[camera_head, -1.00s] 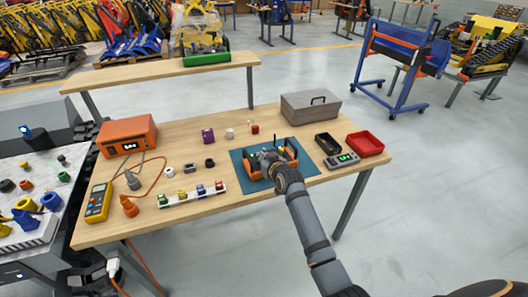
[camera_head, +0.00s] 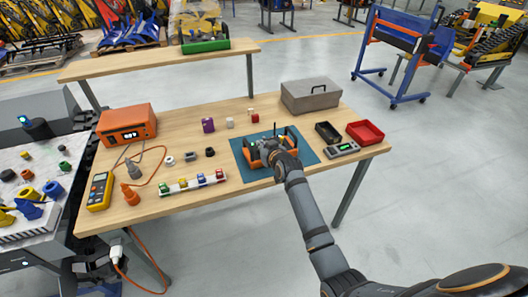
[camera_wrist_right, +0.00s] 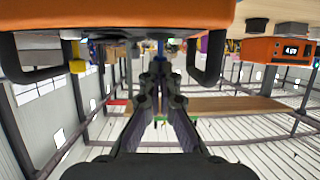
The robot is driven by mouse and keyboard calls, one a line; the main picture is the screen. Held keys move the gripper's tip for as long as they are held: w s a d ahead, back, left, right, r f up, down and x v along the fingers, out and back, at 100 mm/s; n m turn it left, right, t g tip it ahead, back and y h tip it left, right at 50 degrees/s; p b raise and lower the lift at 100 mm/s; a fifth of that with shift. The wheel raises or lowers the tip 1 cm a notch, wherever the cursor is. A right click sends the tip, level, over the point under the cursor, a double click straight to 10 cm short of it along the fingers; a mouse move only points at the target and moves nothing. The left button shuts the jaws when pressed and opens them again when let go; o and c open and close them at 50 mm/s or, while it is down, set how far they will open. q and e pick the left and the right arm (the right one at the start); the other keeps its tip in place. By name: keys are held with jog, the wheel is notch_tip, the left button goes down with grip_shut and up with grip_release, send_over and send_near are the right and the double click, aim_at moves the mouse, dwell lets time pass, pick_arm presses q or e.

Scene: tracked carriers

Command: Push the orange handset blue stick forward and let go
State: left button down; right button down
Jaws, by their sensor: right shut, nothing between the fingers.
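The orange handset (camera_head: 250,157) lies on a teal mat (camera_head: 306,155) at the right part of the wooden table. My right gripper (camera_head: 273,148) is over the handset and hides its middle and part of its right side. In the right wrist view the orange body (camera_wrist_right: 120,14) fills the top edge, with a black handle loop at each side. The blue stick (camera_wrist_right: 161,47) stands just beyond the fingertips of my right gripper (camera_wrist_right: 159,64), which is shut and empty. I cannot tell whether they touch. A yellow stick (camera_wrist_right: 77,57) shows to the left. My left gripper is not in view.
A grey toolbox (camera_head: 310,96) stands behind the mat. A black tray (camera_head: 327,132), a red tray (camera_head: 365,132) and a small meter (camera_head: 342,150) lie to the right. A strip of coloured parts (camera_head: 192,186) lies left, near the front edge.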

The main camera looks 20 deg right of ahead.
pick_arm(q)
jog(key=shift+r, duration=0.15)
pick_arm(e)
jog(key=shift+r, duration=0.15)
dwell(0.6)
jog(key=shift+r+p, duration=0.7)
jog(key=shift+p, duration=0.3)
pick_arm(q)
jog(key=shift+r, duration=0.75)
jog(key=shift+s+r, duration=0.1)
pick_arm(e)
jog(key=shift+s+f, duration=0.1)
